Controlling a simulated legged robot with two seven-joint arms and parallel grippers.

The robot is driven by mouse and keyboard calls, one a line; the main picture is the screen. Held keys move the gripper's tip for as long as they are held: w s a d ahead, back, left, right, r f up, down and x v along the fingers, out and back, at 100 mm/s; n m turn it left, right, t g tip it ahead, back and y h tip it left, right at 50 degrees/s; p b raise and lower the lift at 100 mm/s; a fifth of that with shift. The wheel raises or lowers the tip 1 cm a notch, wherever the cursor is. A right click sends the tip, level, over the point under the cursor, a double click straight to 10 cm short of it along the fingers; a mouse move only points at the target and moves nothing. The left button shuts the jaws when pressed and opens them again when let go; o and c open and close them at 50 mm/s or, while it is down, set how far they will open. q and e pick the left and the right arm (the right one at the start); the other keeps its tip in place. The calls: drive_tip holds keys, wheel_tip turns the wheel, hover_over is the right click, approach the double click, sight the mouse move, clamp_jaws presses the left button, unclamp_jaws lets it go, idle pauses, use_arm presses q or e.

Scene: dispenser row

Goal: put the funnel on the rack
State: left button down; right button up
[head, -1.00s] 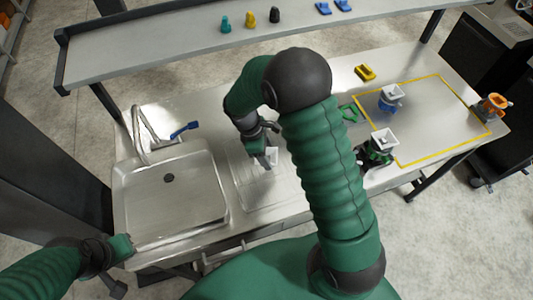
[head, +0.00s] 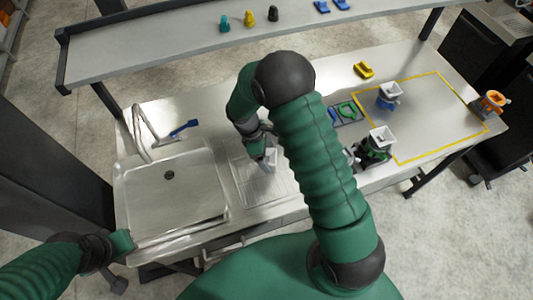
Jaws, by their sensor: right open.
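A small pale funnel (head: 271,157) is at the upper part of the ribbed drainboard rack (head: 279,188), right of the sink. My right gripper (head: 262,162) is open and right beside the funnel; contact between them is too small to tell. My forearm hides part of the rack's right side. My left gripper (head: 118,284) is low at the left, in front of the counter edge, away from the funnel; its jaws are too small to read.
A sink (head: 170,195) with a blue-handled tap (head: 184,127) is on the left. White-topped dispensers (head: 382,137) (head: 389,92) stand right of my arm by a yellow-outlined area (head: 430,120). An orange dispenser (head: 491,103) is at the far right. A shelf (head: 150,45) runs behind.

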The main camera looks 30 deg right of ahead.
drive_tip(key=b+v, duration=0.2)
drive_tip(key=v, duration=1)
drive_tip(key=s+a+f+m+t+y+b, duration=0.1)
drive_tip(key=s+a+f+m+t+b, duration=0.1)
drive_tip(key=s+m, duration=0.3)
drive_tip(key=s+a+f+m+t+y+b, duration=0.1)
drive_tip(key=s+a+f+m+t, duration=0.1)
drive_tip(key=s+m, duration=0.3)
drive_tip(key=shift+s+a+m+t+y+b, duration=0.35)
drive_tip(key=shift+s+a+m+t+y, duration=0.05)
drive_tip(key=shift+s, duration=0.6)
